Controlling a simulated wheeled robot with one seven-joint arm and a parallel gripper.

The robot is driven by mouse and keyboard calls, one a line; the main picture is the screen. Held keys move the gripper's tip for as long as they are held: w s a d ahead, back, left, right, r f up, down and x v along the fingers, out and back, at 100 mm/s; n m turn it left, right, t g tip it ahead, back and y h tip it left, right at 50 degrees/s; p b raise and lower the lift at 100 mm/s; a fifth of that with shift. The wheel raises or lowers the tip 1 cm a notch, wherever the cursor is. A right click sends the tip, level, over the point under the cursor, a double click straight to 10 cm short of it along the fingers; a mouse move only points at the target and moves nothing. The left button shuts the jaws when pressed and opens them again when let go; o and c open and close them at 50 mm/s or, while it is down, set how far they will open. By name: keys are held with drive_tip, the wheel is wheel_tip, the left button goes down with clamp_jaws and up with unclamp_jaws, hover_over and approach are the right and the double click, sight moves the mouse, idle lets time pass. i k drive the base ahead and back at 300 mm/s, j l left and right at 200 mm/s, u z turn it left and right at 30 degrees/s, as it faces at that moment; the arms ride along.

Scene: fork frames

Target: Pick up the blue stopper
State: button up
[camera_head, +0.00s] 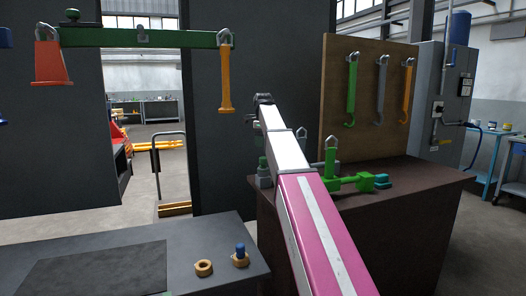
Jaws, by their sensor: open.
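The blue stopper (240,249) is a small dark blue piece standing upright at the right front of the dark table. Its lower part is hidden by the orange-brown nut-like base (240,261) around it. My pink and white arm rises from the bottom right to the middle of the view. My gripper (264,99) is the small dark end of the arm, high up and well away from the stopper. It looks empty, and its fingers are too small to make out clearly.
A dark flat mat (95,274) covers the table's left part. A brown bench (410,185) with green fittings stands behind my arm. A green balance beam (140,38) hangs at upper left.

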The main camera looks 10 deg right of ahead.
sight(240, 248)
drive_tip(key=k, duration=1)
